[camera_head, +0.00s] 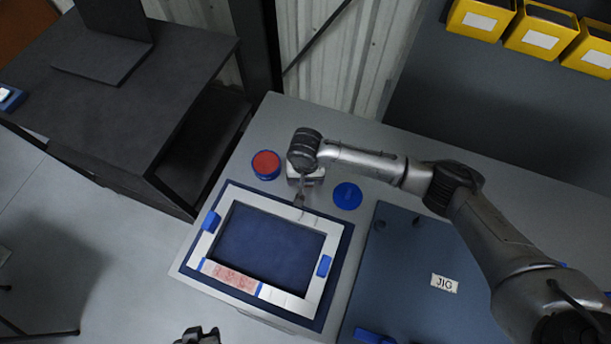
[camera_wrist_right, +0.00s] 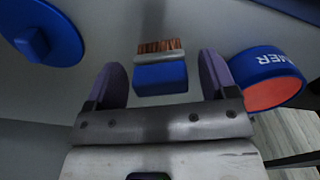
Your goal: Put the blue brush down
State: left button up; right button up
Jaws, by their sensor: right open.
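The blue brush (camera_wrist_right: 160,75), with brown bristles and a metal band, shows in the right wrist view between the two purple fingers of my right gripper (camera_wrist_right: 163,66). The fingers stand apart, with visible gaps on both sides of the brush. Whether the brush rests on the grey bench top, I cannot tell. In the head view my right gripper (camera_head: 305,177) is low over the bench, between a red-filled tin and a blue lid; the brush is not clear there. A dark part at the bottom edge appears to be my left gripper (camera_head: 199,336); its jaws are not readable.
The blue-walled tin with red contents (camera_head: 266,164) stands left of my right gripper, and the blue lid (camera_head: 347,195) lies right. A white frame (camera_head: 269,206) on a blue mat is in front. A dark JIG board (camera_head: 407,285) lies right. Yellow bins (camera_head: 538,31) stand behind.

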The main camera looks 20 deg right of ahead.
jog(key=shift+r, duration=0.15)
notch_tip(320, 180, up, 12)
jog(key=p, duration=0.2)
dwell(0.4)
dwell(0.3)
